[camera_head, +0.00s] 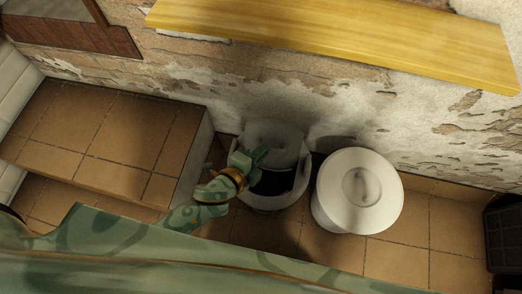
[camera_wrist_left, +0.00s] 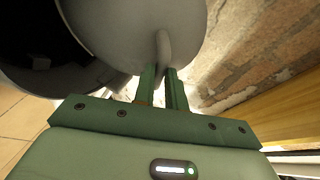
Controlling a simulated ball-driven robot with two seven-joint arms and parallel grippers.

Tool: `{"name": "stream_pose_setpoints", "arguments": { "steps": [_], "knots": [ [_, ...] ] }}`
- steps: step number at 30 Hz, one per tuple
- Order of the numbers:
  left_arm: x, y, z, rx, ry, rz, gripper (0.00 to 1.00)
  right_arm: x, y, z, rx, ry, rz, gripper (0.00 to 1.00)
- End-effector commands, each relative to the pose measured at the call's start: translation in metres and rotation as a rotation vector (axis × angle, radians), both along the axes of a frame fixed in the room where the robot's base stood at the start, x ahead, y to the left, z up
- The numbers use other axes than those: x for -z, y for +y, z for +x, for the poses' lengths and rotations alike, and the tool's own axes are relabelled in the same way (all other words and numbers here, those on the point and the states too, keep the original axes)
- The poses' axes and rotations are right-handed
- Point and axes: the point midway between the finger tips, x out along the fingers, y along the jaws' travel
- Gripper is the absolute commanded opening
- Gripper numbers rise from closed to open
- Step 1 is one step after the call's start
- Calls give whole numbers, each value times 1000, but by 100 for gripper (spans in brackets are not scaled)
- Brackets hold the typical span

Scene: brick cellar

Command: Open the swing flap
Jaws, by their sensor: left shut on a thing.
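The swing flap (camera_head: 276,131) is a pale grey round lid on a grey bin (camera_head: 297,190). It stands tilted up towards the wall, and the dark inside of the bin shows below it. My left gripper (camera_head: 257,157) is at the flap, over the bin's left side. In the left wrist view, its two green fingers (camera_wrist_left: 162,80) are shut on the thin grip ridge (camera_wrist_left: 163,46) of the flap (camera_wrist_left: 118,25). The dark bin opening (camera_wrist_left: 45,50) lies left of the flap there. My right gripper is not in view.
A second pale bin (camera_head: 325,210) with a closed round lid stands close to the right. A tiled ledge (camera_head: 110,135) is at the left. A yellow wooden shelf (camera_head: 340,35) juts from the peeling wall above. A dark crate (camera_head: 505,235) is at the far right.

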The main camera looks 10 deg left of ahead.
Motion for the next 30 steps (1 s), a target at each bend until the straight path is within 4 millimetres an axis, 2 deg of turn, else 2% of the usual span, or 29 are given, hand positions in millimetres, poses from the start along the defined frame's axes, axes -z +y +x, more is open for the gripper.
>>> {"name": "stream_pose_setpoints", "arguments": {
  "steps": [4,5,6,7,22,26,30],
  "knots": [
    [2,1,-1,-1,5,4,0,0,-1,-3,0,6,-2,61],
    [2,1,-1,-1,6,3,21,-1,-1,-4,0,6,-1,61],
    [2,1,-1,-1,6,3,32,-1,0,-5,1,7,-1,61],
    [2,1,-1,-1,5,3,35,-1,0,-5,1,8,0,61],
    [-1,1,-3,-1,2,0,35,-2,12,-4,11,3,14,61],
    [-10,8,-18,-1,3,1,35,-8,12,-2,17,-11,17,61],
    [-24,21,-48,-2,4,0,35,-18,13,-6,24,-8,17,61]
  ]
}}
